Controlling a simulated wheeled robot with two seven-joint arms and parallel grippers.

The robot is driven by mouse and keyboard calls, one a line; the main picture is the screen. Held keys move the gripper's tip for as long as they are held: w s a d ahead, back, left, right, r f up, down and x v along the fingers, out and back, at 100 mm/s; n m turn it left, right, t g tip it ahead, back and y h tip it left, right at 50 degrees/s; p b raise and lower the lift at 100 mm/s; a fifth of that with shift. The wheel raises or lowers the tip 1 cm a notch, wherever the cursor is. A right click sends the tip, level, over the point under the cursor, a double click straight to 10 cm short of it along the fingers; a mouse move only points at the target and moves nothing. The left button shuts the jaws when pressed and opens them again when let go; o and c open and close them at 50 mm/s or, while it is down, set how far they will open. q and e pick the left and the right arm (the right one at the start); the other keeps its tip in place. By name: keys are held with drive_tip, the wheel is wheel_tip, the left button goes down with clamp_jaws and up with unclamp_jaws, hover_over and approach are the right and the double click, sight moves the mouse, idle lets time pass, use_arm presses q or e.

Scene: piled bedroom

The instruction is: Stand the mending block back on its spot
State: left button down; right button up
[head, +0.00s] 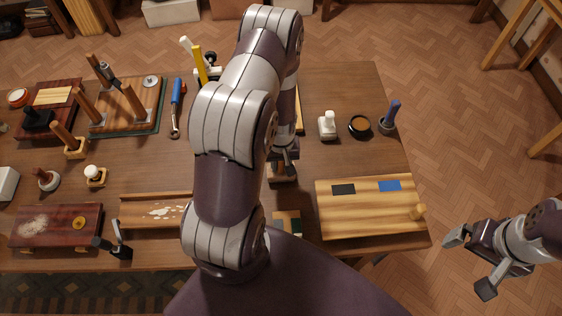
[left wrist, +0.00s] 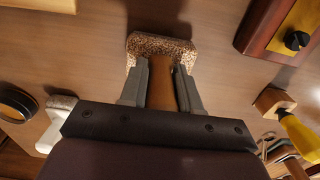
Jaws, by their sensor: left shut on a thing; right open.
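My left gripper (head: 284,160) is shut on the brown wooden grip of a block with a speckled, cork-like base, which I take to be the mending block. In the left wrist view the mending block (left wrist: 160,45) shows between and beyond the fingers (left wrist: 163,80). In the head view my own arm and gripper hide most of it. It is over the middle of the table; I cannot tell whether it touches the top. I cannot tell which place is its spot. My right gripper (head: 470,263) is open and empty, off the table's right side.
A pale wooden board (head: 370,222) with black and blue patches and a peg lies right. A small tan and green piece (head: 287,220) lies near the front edge. A white item (head: 327,125), a black tin (head: 360,127) and a blue-handled tool (head: 391,115) stand behind.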

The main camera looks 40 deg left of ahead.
use_arm(q)
drive_tip(key=shift+f+b, duration=0.35)
drive_tip(key=shift+f, duration=0.2)
drive_tip(key=c, duration=0.7)
unclamp_jaws()
drive_tip(key=shift+c, duration=0.2)
wheel_tip(320, 180, up, 8)
drive_tip(key=p, duration=0.7)
drive_tip(key=shift+r, duration=0.15)
